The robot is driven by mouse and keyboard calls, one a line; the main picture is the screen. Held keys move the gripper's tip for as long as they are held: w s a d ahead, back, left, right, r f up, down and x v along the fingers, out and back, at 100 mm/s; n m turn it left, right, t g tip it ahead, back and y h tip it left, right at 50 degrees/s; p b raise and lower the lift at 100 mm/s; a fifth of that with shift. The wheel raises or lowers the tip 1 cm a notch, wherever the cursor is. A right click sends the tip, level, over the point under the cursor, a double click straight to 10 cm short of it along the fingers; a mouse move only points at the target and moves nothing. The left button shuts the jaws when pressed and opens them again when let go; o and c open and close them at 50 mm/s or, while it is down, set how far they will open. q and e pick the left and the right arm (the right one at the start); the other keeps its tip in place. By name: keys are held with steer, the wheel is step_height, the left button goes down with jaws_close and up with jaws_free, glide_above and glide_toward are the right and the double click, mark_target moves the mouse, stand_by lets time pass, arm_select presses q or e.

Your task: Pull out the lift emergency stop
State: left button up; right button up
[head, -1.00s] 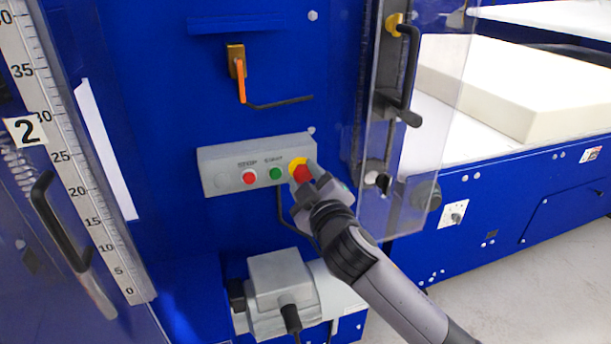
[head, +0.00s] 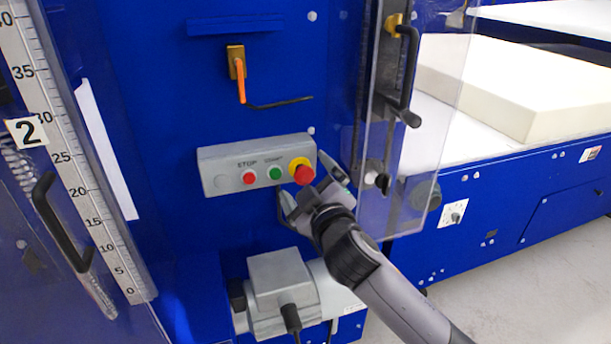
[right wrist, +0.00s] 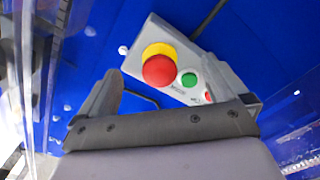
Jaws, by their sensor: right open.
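The lift emergency stop (head: 304,173) is a red mushroom button on a yellow base at the right end of a grey control box (head: 228,178). It also shows in the right wrist view (right wrist: 159,70), ahead of my fingers. A red STOP button (head: 249,177) and a green START button (head: 275,174) sit to its left in the head view. My right gripper (head: 311,183) is open and empty, just below and in front of the emergency stop, with its fingers spread apart. I see no contact with the button. My left gripper is not in view.
A clear door panel with a black handle (head: 408,75) stands close to the right of my right gripper. A grey motor housing (head: 283,290) is below the box. An orange-handled valve (head: 239,75) is above. A foam block (head: 520,85) lies at the right.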

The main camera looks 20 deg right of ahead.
steer(key=s+p, duration=0.1)
steer(key=s, duration=0.5)
steer(key=shift+s+d, duration=0.15)
steer(key=shift+s, duration=0.15)
steer(key=s+d+f+m+g, duration=0.1)
steer(key=s+f+m+g, duration=0.1)
steer(key=s+f, duration=0.5)
steer(key=s+d+f+m+g+y, duration=0.1)
steer(key=s+d+f+m+g, duration=0.1)
steer(key=s+f, duration=0.5)
steer(key=s+d+f+m+g, duration=0.1)
steer(key=s+f+m+g, duration=0.2)
steer(key=s+f, duration=0.4)
step_height(320, 180, down, 8)
steer(key=shift+d+f+g+y, duration=0.2)
steer(key=shift+f+g+y, duration=0.05)
steer(key=shift+g+y, duration=0.05)
